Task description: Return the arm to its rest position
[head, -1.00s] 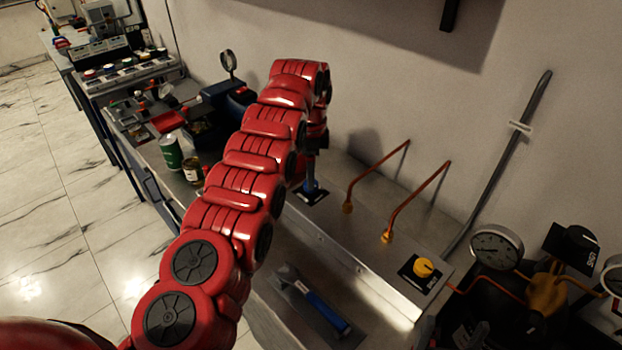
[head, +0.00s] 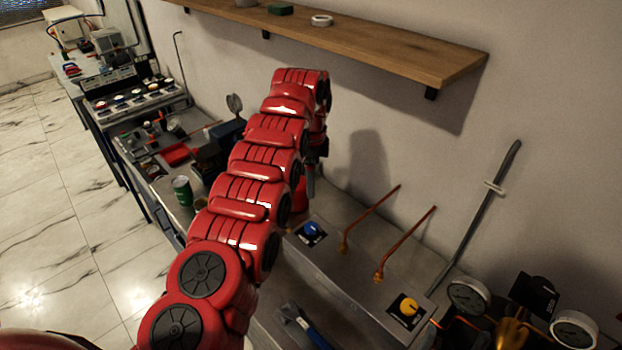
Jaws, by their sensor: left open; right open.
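My red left arm reaches in from the bottom left and bends down at its far end. My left gripper (head: 310,180) points down, partly hidden behind the arm's own links. It is open and empty. Below it, apart from it, a blue knob (head: 312,230) on a dark square plate sits on the metal bench ledge (head: 345,272). A yellow knob (head: 408,307) on a similar plate sits further right on the ledge. My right gripper is out of view.
Two copper pipes (head: 370,217) (head: 406,243) rise from the ledge beside the arm. A wooden shelf (head: 400,45) hangs on the wall above. Gauges (head: 468,297) stand at the lower right. A green can (head: 183,191) stands left of the arm. A blue-handled tool (head: 305,325) lies below the ledge.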

